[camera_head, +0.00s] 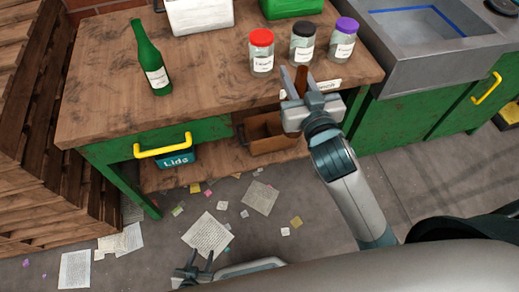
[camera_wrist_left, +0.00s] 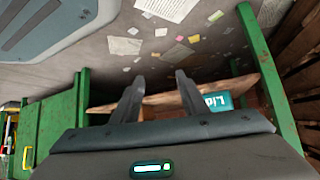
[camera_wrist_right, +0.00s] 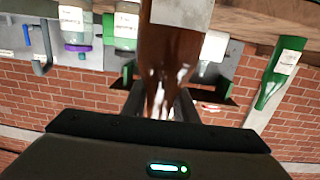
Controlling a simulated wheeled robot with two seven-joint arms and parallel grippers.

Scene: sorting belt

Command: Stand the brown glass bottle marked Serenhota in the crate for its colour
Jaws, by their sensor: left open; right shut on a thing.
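My right gripper (camera_head: 308,92) is shut on the brown glass bottle (camera_head: 301,80), held at the table's front edge. In the right wrist view the bottle (camera_wrist_right: 170,50) fills the middle, between the fingers; its white label is cut off and unreadable. A brown crate (camera_head: 262,146) sits on the lower shelf under the table, partly hidden by my right gripper. A green crate (camera_head: 292,9) and a white crate (camera_head: 198,20) stand at the back of the table, cut off by the frame. My left gripper (camera_head: 196,268) is open and empty, low over the floor; it also shows in the left wrist view (camera_wrist_left: 160,88).
A green bottle (camera_head: 149,58) stands on the table's left. Jars with red (camera_head: 261,52), black (camera_head: 303,42) and purple (camera_head: 343,39) lids stand behind my right gripper. A "Lids" box (camera_head: 178,157) is below. A sink (camera_head: 420,25) is right. Papers litter the floor.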

